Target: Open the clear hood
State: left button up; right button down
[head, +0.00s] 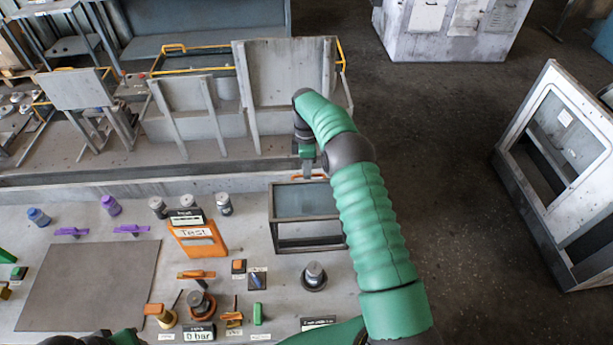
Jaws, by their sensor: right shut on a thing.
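The clear hood (305,201) is a dark-framed box with a see-through grey top, on the workbench right of centre. It sits flat, with no clear gap or tilt visible. An orange handle (299,177) shows at its far edge. My right gripper (308,172) points down there and is shut on the handle; its fingertips are small and partly hidden by my green right arm. The arm also passes in front of the hood's right side. Only a dark green part of my left arm shows at the bottom edge; its gripper is out of frame.
An orange "Test" stand (196,237) is left of the hood. A round knob (314,275) stands in front, with several small switches and a "0 bar" display (199,335) nearby. Grey upright panels (285,75) stand behind. A grey mat (90,285) lies left.

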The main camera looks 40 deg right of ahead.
pick_arm(q)
jog(key=shift+w+a+f, duration=0.1)
jog(key=shift+a, duration=0.05)
pick_arm(e)
jog(key=shift+w+d, duration=0.1)
jog(key=shift+w, duration=0.2)
jog(key=c, duration=1.9)
grip_release()
jog(key=shift+o, duration=1.3)
jog(key=shift+w+d, duration=0.15)
jog(key=shift+o, duration=0.8)
jog(key=shift+w+d+f, duration=0.25)
jog(key=shift+w+f, duration=0.1)
jog(key=shift+f, duration=0.05)
pick_arm(q)
jog(key=shift+w+d, duration=0.25)
jog(key=shift+w, duration=0.15)
pick_arm(e)
jog(key=shift+s+a+r, duration=0.15)
jog(key=shift+s+a, duration=0.05)
pick_arm(q)
jog(key=shift+d, duration=0.1)
